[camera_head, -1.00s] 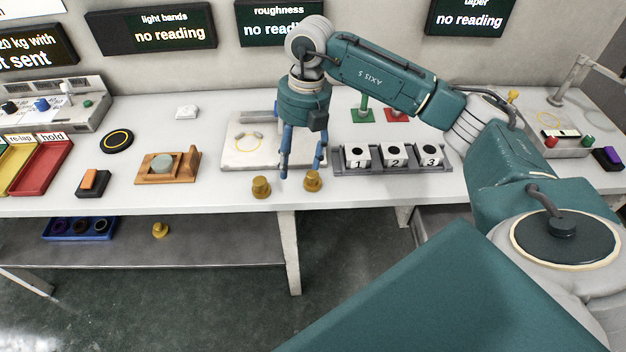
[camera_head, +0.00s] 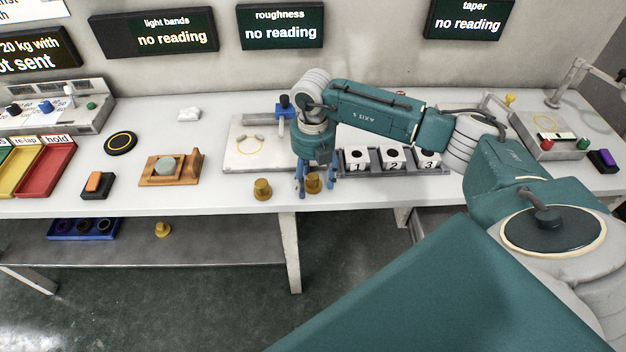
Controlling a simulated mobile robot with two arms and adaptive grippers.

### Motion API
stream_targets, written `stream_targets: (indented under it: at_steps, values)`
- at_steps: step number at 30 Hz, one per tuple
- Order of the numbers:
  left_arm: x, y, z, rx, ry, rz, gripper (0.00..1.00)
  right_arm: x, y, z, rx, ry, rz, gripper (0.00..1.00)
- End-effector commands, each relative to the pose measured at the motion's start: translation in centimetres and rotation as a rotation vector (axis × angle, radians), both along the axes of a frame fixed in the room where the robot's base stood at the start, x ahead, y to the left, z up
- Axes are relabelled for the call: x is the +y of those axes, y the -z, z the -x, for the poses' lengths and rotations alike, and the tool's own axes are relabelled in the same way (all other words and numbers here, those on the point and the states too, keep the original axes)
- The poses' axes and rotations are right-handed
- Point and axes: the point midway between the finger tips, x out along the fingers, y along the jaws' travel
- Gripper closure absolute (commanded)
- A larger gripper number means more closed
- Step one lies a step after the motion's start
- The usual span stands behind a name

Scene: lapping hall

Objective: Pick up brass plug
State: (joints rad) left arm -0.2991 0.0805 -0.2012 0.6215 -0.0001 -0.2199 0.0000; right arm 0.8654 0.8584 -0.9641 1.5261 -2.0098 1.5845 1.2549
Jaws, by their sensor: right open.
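Two brass plugs stand upright near the front edge of the bench: a left brass plug (camera_head: 262,189) and a right brass plug (camera_head: 313,183). Another brass plug (camera_head: 162,230) is on the lower shelf. My right gripper (camera_head: 316,190) points down at the right plug, its blue fingers open with one on each side of it. I cannot tell whether the fingers touch the plug. The left plug stands clear, to the left of the fingers. My left gripper is not in view.
A grey rack (camera_head: 396,166) with blocks numbered 1, 2 and 3 stands close to the right of my gripper. A pale plate (camera_head: 240,158) lies behind the left plug. A wooden holder (camera_head: 188,170) stands further left. The bench front between holder and left plug is clear.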

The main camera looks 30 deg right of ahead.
Motion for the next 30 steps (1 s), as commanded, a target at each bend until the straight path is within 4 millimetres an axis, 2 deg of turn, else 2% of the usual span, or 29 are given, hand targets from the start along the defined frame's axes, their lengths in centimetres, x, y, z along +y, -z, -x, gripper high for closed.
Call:
stream_targets:
  at_steps: [7,8,16,25,30]
  values:
    - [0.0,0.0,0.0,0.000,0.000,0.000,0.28,0.0,0.3,0.0,-0.001,0.000,0.000,0.41]
    - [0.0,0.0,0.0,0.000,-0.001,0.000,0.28,0.0,0.2,0.0,-0.001,0.000,0.000,0.45]
    - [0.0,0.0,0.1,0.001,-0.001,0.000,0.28,0.0,0.2,0.0,-0.001,0.000,-0.001,0.99]
    - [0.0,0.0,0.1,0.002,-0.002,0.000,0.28,0.0,0.0,-0.1,-0.003,0.000,-0.001,1.00]
    - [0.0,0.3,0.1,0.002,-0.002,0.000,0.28,0.0,-1.2,-0.2,-0.006,0.001,-0.002,1.00]
